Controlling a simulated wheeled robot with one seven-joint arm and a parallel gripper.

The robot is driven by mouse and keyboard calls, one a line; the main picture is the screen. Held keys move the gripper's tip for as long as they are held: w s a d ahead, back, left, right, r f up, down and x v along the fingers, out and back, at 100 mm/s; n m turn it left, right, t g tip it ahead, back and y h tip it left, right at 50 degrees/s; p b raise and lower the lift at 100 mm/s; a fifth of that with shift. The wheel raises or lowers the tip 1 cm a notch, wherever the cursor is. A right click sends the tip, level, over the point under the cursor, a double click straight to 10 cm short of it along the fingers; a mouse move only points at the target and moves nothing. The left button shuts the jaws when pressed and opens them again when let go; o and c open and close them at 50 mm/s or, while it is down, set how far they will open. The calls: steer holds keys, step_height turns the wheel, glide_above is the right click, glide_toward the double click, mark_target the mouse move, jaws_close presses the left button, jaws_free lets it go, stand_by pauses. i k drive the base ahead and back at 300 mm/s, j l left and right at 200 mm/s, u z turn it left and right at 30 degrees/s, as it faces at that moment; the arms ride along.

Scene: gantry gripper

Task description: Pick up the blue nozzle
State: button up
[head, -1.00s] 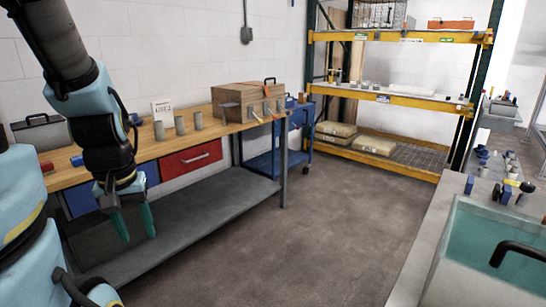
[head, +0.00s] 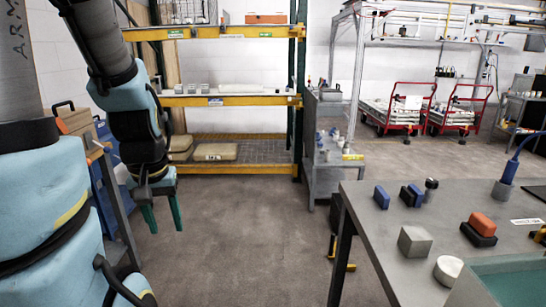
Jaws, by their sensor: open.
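A blue nozzle-like piece (head: 510,171) stands upright in a grey round holder (head: 502,190) on the grey table (head: 370,240) at the right. A thin blue hose or cable curves from its top toward the right edge. I cannot tell for certain that this is the nozzle. My gripper (head: 162,214) hangs at the left over the floor, its two green fingers apart and empty. It is far from the table and touches nothing.
The table also holds blue blocks (head: 381,197), an orange-and-black block (head: 480,227), a grey cube (head: 414,242), a white cylinder (head: 448,269) and a teal-filled tank (head: 515,288). Yellow shelving (head: 215,101) stands behind. The floor (head: 240,235) between is open.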

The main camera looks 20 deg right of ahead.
mark_target(512, 166)
steer(key=i+l+z, duration=0.1)
steer(key=i+z, duration=0.2)
steer(key=i, duration=0.35)
steer(key=i+z, duration=0.25)
steer(key=i, duration=0.4)
steer(key=i+j+z, duration=0.3)
steer(key=i, duration=0.35)
steer(key=i+l+z, duration=0.1)
steer(key=i+z, duration=0.8)
steer(key=i+j+z, duration=0.25)
steer(key=i+z, duration=0.2)
